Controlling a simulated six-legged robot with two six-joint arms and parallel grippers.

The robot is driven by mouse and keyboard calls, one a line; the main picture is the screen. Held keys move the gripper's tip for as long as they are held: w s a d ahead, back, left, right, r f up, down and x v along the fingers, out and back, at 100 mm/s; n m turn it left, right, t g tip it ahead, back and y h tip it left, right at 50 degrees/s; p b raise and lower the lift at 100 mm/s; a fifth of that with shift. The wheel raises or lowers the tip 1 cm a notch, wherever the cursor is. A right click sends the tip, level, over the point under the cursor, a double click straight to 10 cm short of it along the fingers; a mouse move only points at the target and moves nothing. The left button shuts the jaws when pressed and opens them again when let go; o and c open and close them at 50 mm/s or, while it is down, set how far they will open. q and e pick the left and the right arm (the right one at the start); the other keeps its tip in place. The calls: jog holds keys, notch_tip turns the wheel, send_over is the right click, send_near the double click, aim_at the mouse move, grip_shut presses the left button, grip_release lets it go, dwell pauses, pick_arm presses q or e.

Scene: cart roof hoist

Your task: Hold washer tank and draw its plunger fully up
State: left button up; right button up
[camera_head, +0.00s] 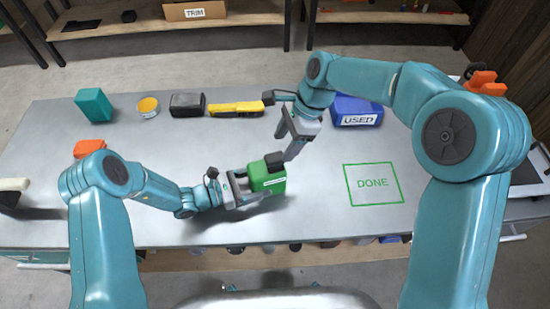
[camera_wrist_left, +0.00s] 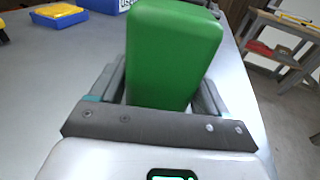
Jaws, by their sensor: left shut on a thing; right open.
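The washer tank is a green box (camera_head: 266,179) on the table, with a dark part (camera_head: 274,161) on its top that I take for the plunger. My left gripper (camera_head: 243,187) is shut on the tank from the left. In the left wrist view the green tank (camera_wrist_left: 172,55) fills the space between the fingers. My right gripper (camera_head: 289,147) is open just above and to the right of the tank, pointing down, close to the dark part. I cannot tell whether it touches it. The plunger does not show in the left wrist view.
A green DONE outline (camera_head: 373,184) is empty at right. The front table is mostly clear.

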aim_at(278, 156)
jog(key=shift+x, duration=2.55)
jog(key=shift+c, duration=0.3)
jog(key=c, duration=0.9)
